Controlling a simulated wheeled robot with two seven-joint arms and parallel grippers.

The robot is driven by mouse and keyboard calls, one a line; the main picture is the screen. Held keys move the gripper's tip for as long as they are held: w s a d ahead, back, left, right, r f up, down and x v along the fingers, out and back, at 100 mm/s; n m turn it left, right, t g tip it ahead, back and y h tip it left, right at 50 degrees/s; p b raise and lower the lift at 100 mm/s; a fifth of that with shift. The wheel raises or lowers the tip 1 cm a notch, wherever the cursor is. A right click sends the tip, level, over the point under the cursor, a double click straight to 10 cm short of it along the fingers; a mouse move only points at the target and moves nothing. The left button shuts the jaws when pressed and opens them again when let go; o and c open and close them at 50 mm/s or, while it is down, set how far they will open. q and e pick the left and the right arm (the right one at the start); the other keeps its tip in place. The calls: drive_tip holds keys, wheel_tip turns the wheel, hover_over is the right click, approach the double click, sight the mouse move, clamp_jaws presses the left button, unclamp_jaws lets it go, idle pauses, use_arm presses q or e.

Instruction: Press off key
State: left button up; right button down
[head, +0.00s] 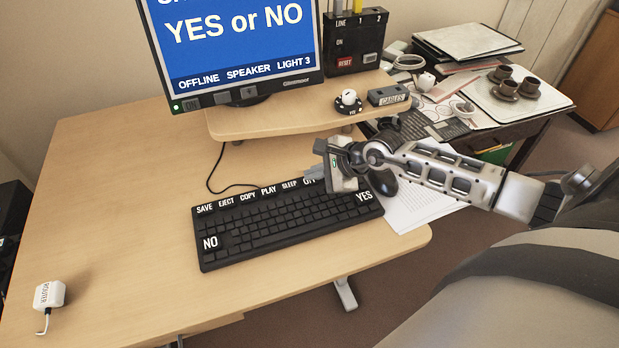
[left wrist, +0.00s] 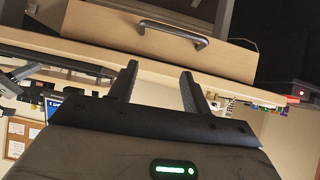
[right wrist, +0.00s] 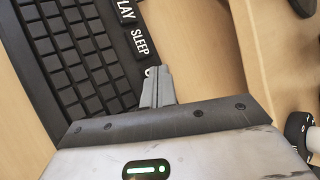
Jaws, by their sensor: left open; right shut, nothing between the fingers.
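The black keyboard (head: 285,224) lies on the desk below the monitor. Its top row has big white labels SAVE, EJECT, COPY, PLAY, SLEEP and a partly covered one starting with O, which is the off key (head: 308,181). My right gripper (head: 328,180) is shut and empty at the keyboard's upper right corner. In the right wrist view its closed fingertips (right wrist: 158,75) are over the off key, just past SLEEP, and hide most of its label. I cannot tell whether they touch it. My left gripper (left wrist: 158,85) is open and empty, away from the keyboard and outside the head view.
The monitor (head: 235,40) shows "YES or NO" on blue. A raised shelf (head: 270,120) behind the keyboard carries a round knob (head: 348,101) and a CABLES box (head: 388,95). A dark mouse (head: 384,183) is beside my right gripper. The desk's left side is clear except for a white router (head: 49,294).

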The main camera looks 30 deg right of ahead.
sight(314, 182)
drive_tip(key=shift+r+p, duration=0.65)
drive_tip(key=shift+r, duration=0.2)
wheel_tip(314, 182, up, 5)
drive_tip(key=p, duration=0.4)
idle(0.6)
